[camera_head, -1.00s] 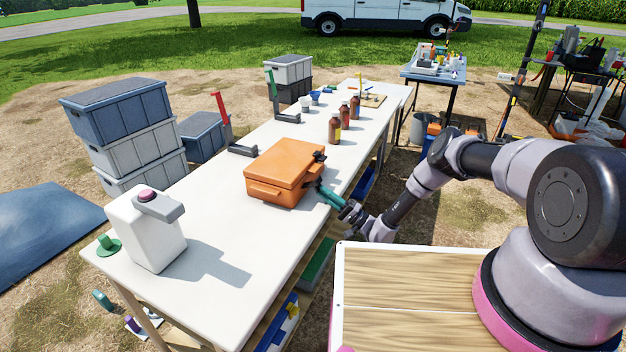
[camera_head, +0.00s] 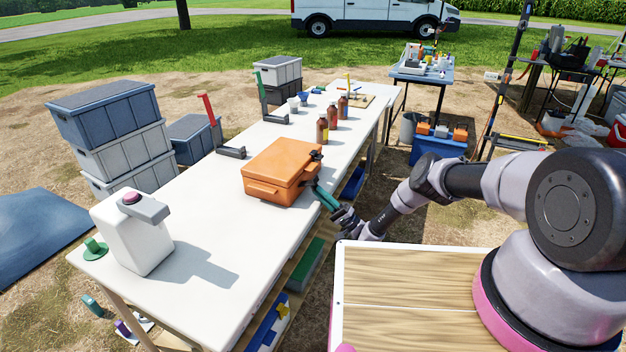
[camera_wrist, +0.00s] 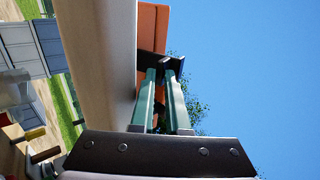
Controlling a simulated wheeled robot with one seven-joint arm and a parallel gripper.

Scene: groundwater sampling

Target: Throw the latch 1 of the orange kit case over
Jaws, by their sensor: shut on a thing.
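The orange kit case (camera_head: 277,168) stands closed on the white table. Dark latches show on its right side; the far one (camera_head: 316,155) is clear of my gripper. My gripper (camera_head: 314,186), with green fingers, reaches the near part of that side. In the wrist view, my gripper (camera_wrist: 161,78) is shut on a black latch (camera_wrist: 151,63) at the face of the orange case (camera_wrist: 152,28). The fingertips cover part of the latch. I cannot tell which latch is number 1 or its exact angle.
The white table (camera_head: 190,285) is bare in front of the case. A white jug (camera_head: 132,232) stands at the near left. Brown bottles (camera_head: 322,129) stand beyond the case. Red-handled (camera_head: 208,108) and green-handled (camera_head: 263,88) stands line the far left edge.

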